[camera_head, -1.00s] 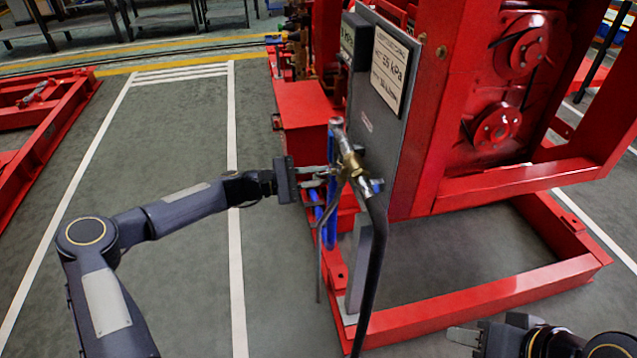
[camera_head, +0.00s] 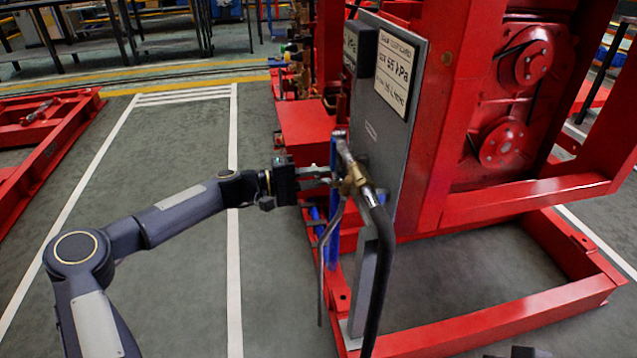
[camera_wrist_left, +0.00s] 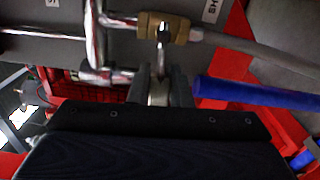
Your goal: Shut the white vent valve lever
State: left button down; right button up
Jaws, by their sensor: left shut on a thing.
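The brass valve body (camera_head: 352,181) sits in a pipe run in front of the grey panel. It also shows in the left wrist view (camera_wrist_left: 178,28), with a short metal stem below it. My left gripper (camera_head: 325,178) reaches in from the left, close beside the valve. In the left wrist view its narrow fingers (camera_wrist_left: 157,88) are closed around a small pale piece just below the stem. This looks like the vent lever, mostly hidden by the fingers, so its angle is unclear. Only a dark scrap of my right gripper shows at the bottom edge of the head view.
The grey panel (camera_head: 399,126) with a kPa sign stands behind the valve. A black hose (camera_head: 378,285) drops from the valve, and blue tubing (camera_head: 333,245) hangs beside it. The red frame (camera_head: 480,318) lies right. Floor left of the valve is clear.

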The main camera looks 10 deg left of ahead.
dwell(0.3)
pick_arm(q)
jog(key=c, duration=1.3)
grip_release()
jog(key=shift+a+r, duration=0.1)
jog(key=p+v, duration=0.2)
jog(key=v, duration=0.5)
jog(key=shift+s+a, duration=0.1)
jog(key=shift+a, duration=0.2)
